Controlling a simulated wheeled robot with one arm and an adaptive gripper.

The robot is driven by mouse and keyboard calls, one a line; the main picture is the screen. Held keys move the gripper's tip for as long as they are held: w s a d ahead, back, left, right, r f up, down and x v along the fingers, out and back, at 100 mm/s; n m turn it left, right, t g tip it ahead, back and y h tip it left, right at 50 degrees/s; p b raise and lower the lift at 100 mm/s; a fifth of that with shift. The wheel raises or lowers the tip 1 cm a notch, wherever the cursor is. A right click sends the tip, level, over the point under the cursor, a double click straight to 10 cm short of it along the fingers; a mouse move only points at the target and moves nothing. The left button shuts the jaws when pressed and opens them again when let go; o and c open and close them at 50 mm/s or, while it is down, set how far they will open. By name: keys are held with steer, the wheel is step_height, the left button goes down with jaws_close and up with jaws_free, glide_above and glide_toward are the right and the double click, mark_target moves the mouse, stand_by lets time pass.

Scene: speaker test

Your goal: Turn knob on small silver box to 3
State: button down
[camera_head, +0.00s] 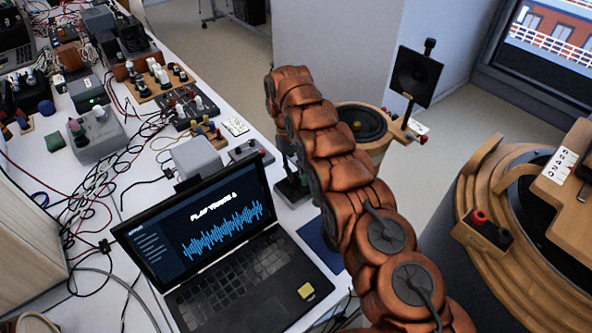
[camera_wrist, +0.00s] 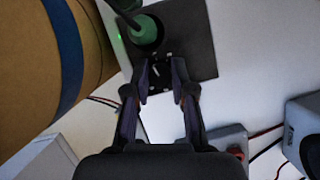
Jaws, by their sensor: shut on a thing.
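In the wrist view my gripper (camera_wrist: 161,76) points at a small dark grey box (camera_wrist: 200,40) with a green light and a thick green plug with a cable. Its two fingers are closed in on a small dark knob (camera_wrist: 158,72) with white marks beside it. The fingers hide most of the knob, and I cannot read its setting. In the head view my copper-coloured arm hides most of the gripper. A small grey box (camera_head: 293,191) shows in part just left of the arm, behind the laptop. I cannot tell for sure that it is the same box.
A laptop (camera_head: 215,225) with a waveform stands open in front. A silver box (camera_head: 196,158), a grey knob box (camera_head: 100,133) and many cables crowd the white table at left. A round speaker (camera_head: 365,125) stands behind the arm. Another large wooden speaker (camera_head: 475,190) is at right.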

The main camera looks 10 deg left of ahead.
steer(key=shift+m, duration=0.3)
steer(key=c, duration=1)
jaws_free()
